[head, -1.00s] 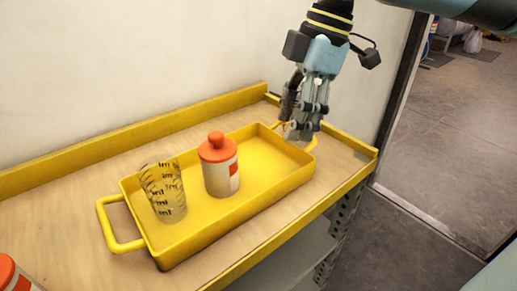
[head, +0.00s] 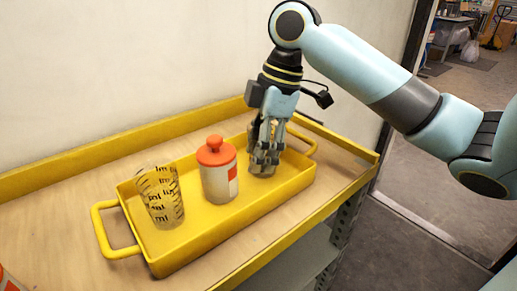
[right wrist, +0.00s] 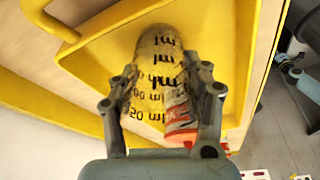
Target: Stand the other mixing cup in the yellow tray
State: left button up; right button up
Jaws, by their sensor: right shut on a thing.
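The yellow tray (head: 200,243) rests on a shelf. One clear mixing cup with black markings (head: 162,197) stands in its left part. My right gripper (head: 264,153) is over the tray's right part, shut on the other clear mixing cup (head: 262,170). In the right wrist view that cup (right wrist: 158,72) lies between the two fingers (right wrist: 163,115), its black markings showing. Its lower end is inside the tray's outline; I cannot tell whether it touches the floor. My left gripper is not in view.
A white bottle with an orange lid (head: 218,178) stands in the tray between the two cups, close to my right gripper. The shelf (head: 60,220) has a raised yellow back edge (head: 70,165). Part of another orange-topped container (head: 6,281) shows at lower left.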

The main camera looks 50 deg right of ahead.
jog(key=o, duration=1)
jog(key=shift+c, duration=0.2)
jog(key=shift+r, duration=0.1)
jog(key=v, duration=1.2)
jog(key=shift+p, duration=0.35)
